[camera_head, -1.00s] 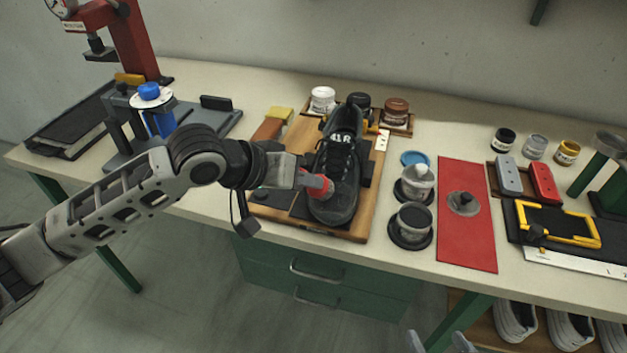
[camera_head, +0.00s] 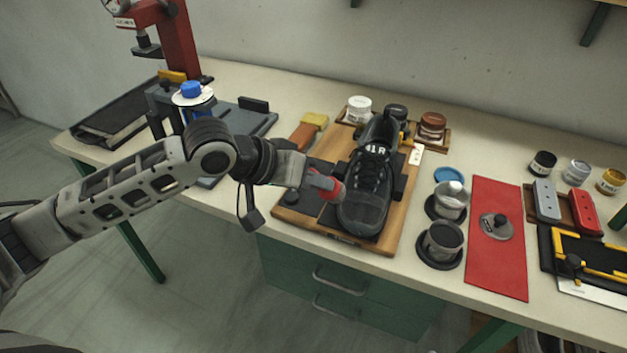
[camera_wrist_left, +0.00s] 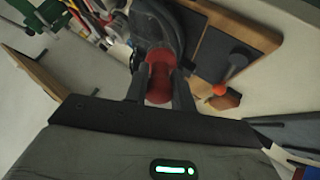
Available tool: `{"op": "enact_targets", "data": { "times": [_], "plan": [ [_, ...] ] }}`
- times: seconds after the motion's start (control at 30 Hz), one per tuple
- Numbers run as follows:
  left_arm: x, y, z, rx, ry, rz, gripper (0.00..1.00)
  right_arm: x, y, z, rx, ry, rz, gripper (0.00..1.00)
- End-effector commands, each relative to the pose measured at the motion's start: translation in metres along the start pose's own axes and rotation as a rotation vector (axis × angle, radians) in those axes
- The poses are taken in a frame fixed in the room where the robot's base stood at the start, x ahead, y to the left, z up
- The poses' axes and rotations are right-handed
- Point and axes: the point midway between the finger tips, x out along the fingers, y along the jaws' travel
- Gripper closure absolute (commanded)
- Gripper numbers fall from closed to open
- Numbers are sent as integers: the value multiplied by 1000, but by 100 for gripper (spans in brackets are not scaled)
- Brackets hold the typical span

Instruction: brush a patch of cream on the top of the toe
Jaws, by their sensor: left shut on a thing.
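The black shoe (camera_head: 364,208) stands on a wooden board (camera_head: 392,232), its toe toward the table's front edge. My left gripper (camera_head: 325,185) is shut on a red-handled tool, whose red part (camera_head: 334,192) shows at the left side of the toe. In the left wrist view the red handle (camera_wrist_left: 159,80) sits between the fingers, with the dark shoe (camera_wrist_left: 160,28) just beyond. The tool's tip is hidden, so I cannot tell whether it touches the shoe. No cream patch can be made out on the toe. My right gripper is out of view.
Open jars (camera_head: 441,243) stand right of the board, beside a red mat (camera_head: 497,262) with a grey lid (camera_head: 495,226). A wooden-handled brush (camera_head: 306,132) lies at the board's back left. Closed jars (camera_head: 433,125) stand behind the shoe. A red press (camera_head: 178,45) is far left.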

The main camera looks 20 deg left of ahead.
Motion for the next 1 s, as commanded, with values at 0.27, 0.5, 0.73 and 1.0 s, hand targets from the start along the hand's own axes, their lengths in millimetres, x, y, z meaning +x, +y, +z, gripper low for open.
{"op": "enact_targets", "data": {
  "times": [0.27, 0.5, 0.73, 1.0],
  "plan": [
    [-24, 14, -8, 3, 3, 0, 100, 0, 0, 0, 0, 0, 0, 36],
    [-42, 25, -14, 2, 3, 1, 100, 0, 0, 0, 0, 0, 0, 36],
    [-46, 27, -15, 0, 1, -1, 100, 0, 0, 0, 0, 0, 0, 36],
    [-49, 29, -16, 1, 2, 0, 100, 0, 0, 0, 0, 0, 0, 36]
  ]
}}
